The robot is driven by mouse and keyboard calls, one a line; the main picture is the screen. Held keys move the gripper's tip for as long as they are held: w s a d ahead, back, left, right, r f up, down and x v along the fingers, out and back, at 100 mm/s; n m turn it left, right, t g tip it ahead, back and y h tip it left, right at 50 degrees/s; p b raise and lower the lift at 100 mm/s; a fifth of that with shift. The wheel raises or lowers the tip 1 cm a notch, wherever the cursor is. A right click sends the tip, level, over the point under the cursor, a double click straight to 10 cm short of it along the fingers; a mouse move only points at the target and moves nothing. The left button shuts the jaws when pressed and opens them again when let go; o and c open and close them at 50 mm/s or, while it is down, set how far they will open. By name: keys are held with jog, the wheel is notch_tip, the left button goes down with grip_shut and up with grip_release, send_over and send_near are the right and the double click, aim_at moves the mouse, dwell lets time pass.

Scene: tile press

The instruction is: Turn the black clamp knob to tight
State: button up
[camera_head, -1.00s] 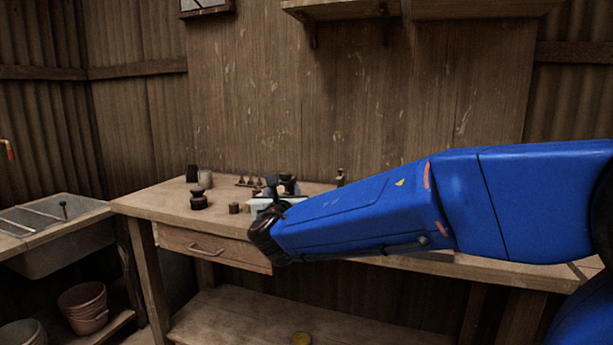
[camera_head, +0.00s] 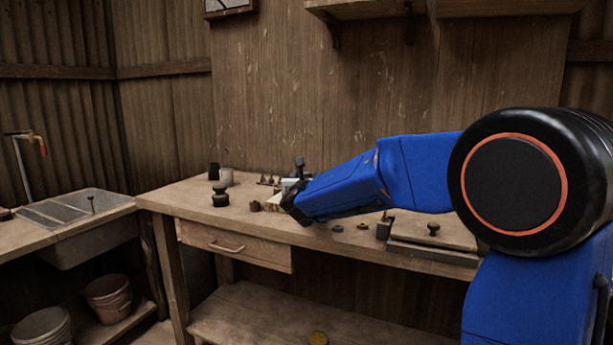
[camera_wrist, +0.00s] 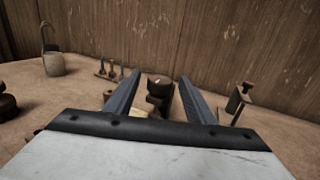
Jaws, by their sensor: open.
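The lower part of the knob's mount is partly hidden by the gripper body.
A metal post (camera_wrist: 239,97) stands right of the fingers. A flat board with a knob (camera_head: 433,230) lies farther right.

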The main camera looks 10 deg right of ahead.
jog(key=shift+x, duration=0.8)
jog(key=c, duration=1)
jog(key=shift+c, duration=0.2)
